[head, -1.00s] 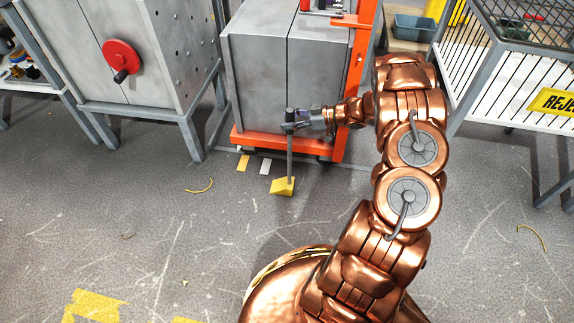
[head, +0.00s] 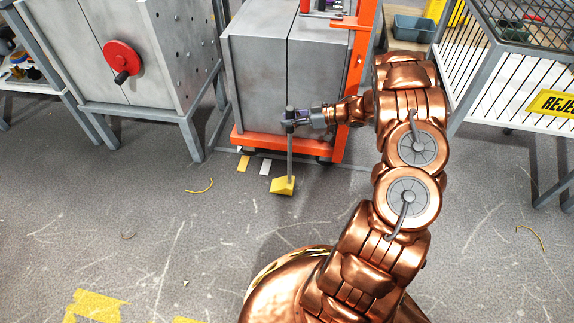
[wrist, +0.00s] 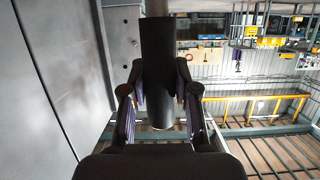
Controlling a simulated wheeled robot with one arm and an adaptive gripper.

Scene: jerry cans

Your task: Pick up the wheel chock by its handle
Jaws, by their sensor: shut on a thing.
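The wheel chock is a yellow wedge (head: 283,186) with a long grey upright handle (head: 290,158) and a dark grip at its top. My gripper (head: 291,119) reaches in from the right and is shut around the handle near its top. In the wrist view the dark grip (wrist: 158,60) stands between my two fingers (wrist: 158,108). The wedge is at floor level or just above it; I cannot tell whether it touches the floor. The handle looks close to vertical.
A grey metal cabinet on an orange base (head: 240,138) stands just behind the handle. A grey machine with a red handwheel (head: 121,56) is at left. A caged table with a reject sign (head: 553,102) is at right. The floor in front is mostly clear.

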